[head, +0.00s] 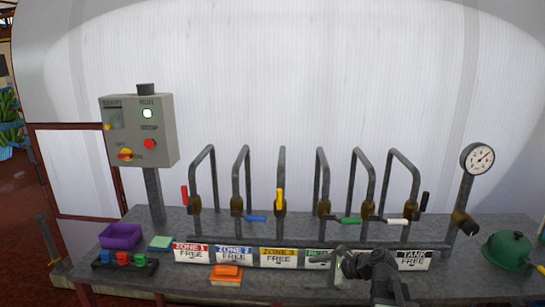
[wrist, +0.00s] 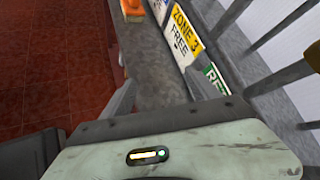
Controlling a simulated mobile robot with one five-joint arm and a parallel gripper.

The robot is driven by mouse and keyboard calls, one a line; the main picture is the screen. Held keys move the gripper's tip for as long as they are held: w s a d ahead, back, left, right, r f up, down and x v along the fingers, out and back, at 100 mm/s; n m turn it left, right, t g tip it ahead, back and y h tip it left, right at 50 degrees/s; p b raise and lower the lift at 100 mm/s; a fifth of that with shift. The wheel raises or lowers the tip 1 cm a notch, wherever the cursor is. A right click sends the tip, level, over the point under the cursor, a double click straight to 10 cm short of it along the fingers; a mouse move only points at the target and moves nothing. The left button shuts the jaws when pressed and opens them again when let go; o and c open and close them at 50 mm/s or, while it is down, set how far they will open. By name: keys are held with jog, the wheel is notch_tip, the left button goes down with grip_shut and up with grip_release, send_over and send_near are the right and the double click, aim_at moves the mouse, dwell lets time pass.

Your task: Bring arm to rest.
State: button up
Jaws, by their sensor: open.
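My gripper (head: 338,263) is low over the front of the grey bench (head: 190,290), in front of the sign row near the fourth and fifth pipes. In the wrist view its two fingers stand apart with nothing between them (wrist: 160,95), above the bench ledge. Part of my arm covers some of the signs behind it. The yellow ZONE 3 sign (head: 282,256) and part of a green sign (wrist: 217,80) are beside the fingers in the wrist view.
Several bent pipes with coloured handles rise behind the signs. A control box (head: 140,130) stands left, a gauge (head: 478,159) right. An orange sponge (head: 226,274), purple bin (head: 121,236) and green domed object (head: 506,250) rest on the bench. Red floor (wrist: 50,60) lies beyond its edge.

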jog(key=s+a+f+n+g+h, duration=0.3)
jog(key=s+a+f+n+g, duration=0.15)
jog(key=s+a+n, duration=0.25)
jog(key=s+d+f+n+g+h, duration=0.2)
jog(key=s+d+f+n+h, duration=0.2)
jog(key=d+n, duration=0.5)
jog(key=s+n+h, duration=0.2)
jog(key=shift+s+d+f+n+p, duration=0.3)
jog(key=shift+s+f, duration=0.1)
dwell(1.3)
